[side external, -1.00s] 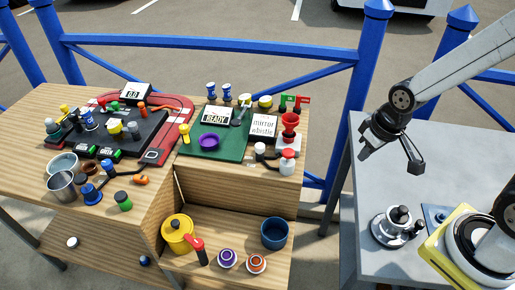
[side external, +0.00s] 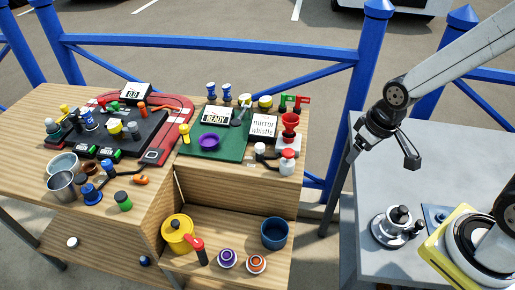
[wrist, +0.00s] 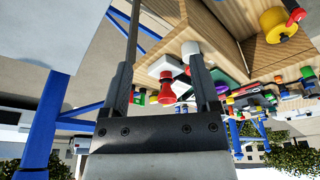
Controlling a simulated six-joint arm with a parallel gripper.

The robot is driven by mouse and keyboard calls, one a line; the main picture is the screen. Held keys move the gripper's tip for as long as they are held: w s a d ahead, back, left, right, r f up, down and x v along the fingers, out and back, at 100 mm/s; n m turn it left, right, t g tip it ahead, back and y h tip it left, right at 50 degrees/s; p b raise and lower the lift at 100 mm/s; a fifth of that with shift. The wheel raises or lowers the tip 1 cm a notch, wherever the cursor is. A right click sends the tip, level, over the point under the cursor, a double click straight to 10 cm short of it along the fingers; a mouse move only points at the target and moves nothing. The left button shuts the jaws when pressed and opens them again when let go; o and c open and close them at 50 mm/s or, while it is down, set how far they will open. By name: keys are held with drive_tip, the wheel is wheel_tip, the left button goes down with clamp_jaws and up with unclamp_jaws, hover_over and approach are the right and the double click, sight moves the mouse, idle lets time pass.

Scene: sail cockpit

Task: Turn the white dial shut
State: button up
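I cannot tell for certain which part is the white dial. A white-topped knob (side external: 260,148) stands at the right front of the left table, beside a white bottle-like piece with a red cap (side external: 287,162). A white round knob (wrist: 190,49) also shows in the wrist view, close to the right finger. A small white disc (side external: 73,242) sits low on the left. My gripper (side external: 349,158) is above the left edge of the grey table, well right of these things. In the wrist view my gripper (wrist: 161,50) has its fingers apart, with nothing held.
The lower shelf holds a yellow pot (side external: 177,235) and a blue cup (side external: 274,233). Blue railings (side external: 210,40) run behind. A gap separates the two tables.

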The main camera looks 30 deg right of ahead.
drive_tip(key=w+a+n+g, duration=0.1)
drive_tip(key=w+a+n, duration=0.1)
drive_tip(key=w+n, duration=0.35)
drive_tip(key=w+a+n, duration=0.2)
drive_tip(key=w+a, duration=0.1)
drive_tip(key=w, duration=0.6)
drive_tip(key=n+g, duration=0.1)
drive_tip(key=n, duration=0.6)
hover_over(259, 145)
drive_tip(key=f, duration=0.4)
drive_tip(key=shift+s+f, duration=0.1)
drive_tip(key=shift+s, duration=0.1)
drive_tip(key=shift+f, duration=0.1)
drive_tip(key=shift+w+f, duration=0.1)
drive_tip(key=shift+f, duration=3.7)
drive_tip(key=shift+c, duration=0.2)
clamp_jaws()
